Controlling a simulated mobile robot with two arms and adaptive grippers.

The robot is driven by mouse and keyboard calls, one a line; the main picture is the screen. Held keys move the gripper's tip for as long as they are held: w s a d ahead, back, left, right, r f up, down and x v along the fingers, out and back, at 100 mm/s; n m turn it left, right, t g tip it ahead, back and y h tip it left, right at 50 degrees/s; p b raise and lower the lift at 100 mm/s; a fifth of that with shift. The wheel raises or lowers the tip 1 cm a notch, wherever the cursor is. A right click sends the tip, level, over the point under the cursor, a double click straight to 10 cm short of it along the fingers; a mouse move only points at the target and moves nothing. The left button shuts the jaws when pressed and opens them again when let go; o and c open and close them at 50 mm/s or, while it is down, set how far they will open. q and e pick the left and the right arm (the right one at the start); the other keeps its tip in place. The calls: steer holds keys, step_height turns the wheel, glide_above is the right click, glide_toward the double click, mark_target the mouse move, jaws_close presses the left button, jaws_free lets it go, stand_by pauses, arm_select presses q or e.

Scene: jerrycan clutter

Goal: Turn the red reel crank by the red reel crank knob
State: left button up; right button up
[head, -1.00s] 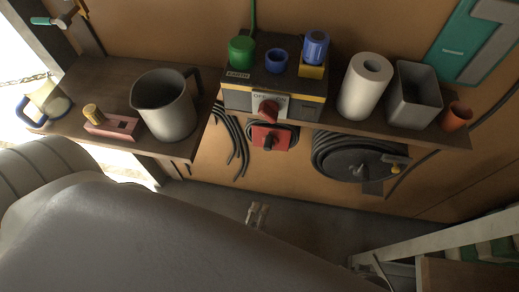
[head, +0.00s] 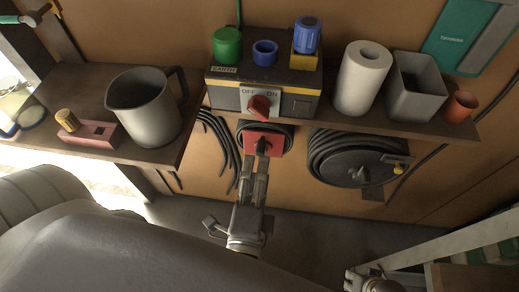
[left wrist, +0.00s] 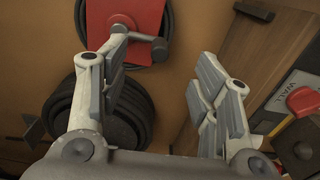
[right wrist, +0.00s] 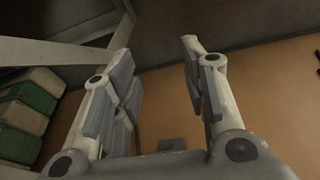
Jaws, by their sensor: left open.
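The red reel (head: 253,142) hangs on the wall below the shelf, with black cable coiled behind it. Its crank is dark grey and ends in a dark knob (head: 263,147); the knob (left wrist: 159,48) also shows in the left wrist view, at the lower right of the red plate. My left gripper (head: 256,168) is open and empty just below the reel, its fingertips close to the knob. In the left wrist view the knob lies beyond the gap between the fingers; contact cannot be told. My right gripper (right wrist: 155,55) is open and empty, low at the right.
A power box (head: 225,97) with a red OFF/ON switch (head: 259,107) sits above the reel. A larger black reel (head: 350,165) hangs to its right, loose cables (head: 222,140) to its left. A pitcher (head: 145,115) stands on the left bench. A ladder-like frame (head: 450,244) stands lower right.

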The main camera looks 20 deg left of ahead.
mark_target(260, 155)
arm_select(q)
steer(key=p+x, duration=0.1)
steer(key=x, duration=0.4)
steer(key=shift+w+r+p, duration=0.1)
steer(key=shift+w+p, duration=0.05)
steer(key=shift+p, duration=0.2)
steer(key=shift+w, duration=0.15)
steer(key=shift+c, duration=0.5)
jaws_close()
arm_select(e)
step_height(260, 155, down, 6)
steer(key=s, duration=0.2)
steer(key=shift+f, duration=0.15)
steer(key=shift+d, duration=0.1)
